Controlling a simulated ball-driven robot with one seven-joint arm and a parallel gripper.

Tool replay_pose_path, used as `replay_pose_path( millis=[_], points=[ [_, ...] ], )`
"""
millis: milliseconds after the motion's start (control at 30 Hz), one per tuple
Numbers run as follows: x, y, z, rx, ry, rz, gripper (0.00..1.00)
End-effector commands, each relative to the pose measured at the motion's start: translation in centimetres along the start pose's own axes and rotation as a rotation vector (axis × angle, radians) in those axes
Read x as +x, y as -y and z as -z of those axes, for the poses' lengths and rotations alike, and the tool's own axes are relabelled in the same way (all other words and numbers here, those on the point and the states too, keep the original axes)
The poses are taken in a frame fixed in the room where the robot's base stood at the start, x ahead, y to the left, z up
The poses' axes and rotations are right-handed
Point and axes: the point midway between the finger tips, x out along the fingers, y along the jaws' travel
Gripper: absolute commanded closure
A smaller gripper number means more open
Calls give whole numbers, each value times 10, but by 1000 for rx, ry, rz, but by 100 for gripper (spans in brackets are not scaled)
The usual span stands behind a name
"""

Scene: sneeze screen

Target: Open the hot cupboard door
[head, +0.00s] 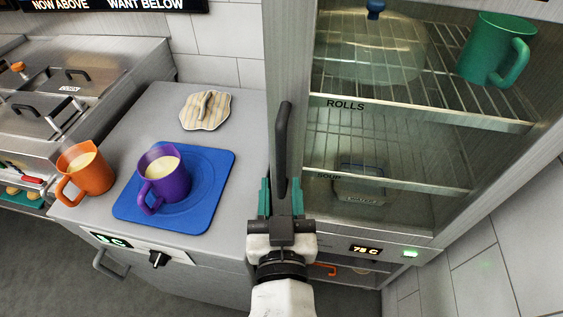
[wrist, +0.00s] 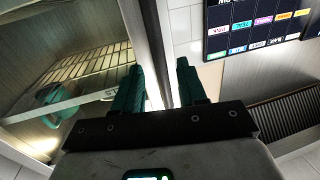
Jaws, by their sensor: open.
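The hot cupboard (head: 288,60) stands at the right, its glass door (head: 375,145) looking closed. A dark upright handle (head: 283,140) is on the door's left frame. My gripper (head: 281,190) is open, with teal fingers to either side of the handle's lower end in the head view. I cannot tell whether they touch it. Behind the glass are a green mug (head: 490,50), a glass dome (head: 370,48) and a small container (head: 360,182).
On the counter (head: 225,135) left of the cupboard, a purple mug (head: 170,180) stands on a blue tray (head: 215,175). An orange mug (head: 88,172) and a striped cloth (head: 207,112) are nearby. A tiled wall is at the right. A menu board (wrist: 255,25) shows in the wrist view.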

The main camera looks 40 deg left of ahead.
Motion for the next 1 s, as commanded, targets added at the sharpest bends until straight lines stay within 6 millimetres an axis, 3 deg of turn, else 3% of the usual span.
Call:
replay_pose_path(
  millis=[100, 300, 733, 1000],
  points=[
    [22, 0, 2, 0, 0, -1, 59],
    [47, 0, 1, 1, 0, -1, 59],
    [55, -1, 0, 1, 1, -1, 59],
    [55, -1, 0, 0, 1, -1, 84]
  ],
)
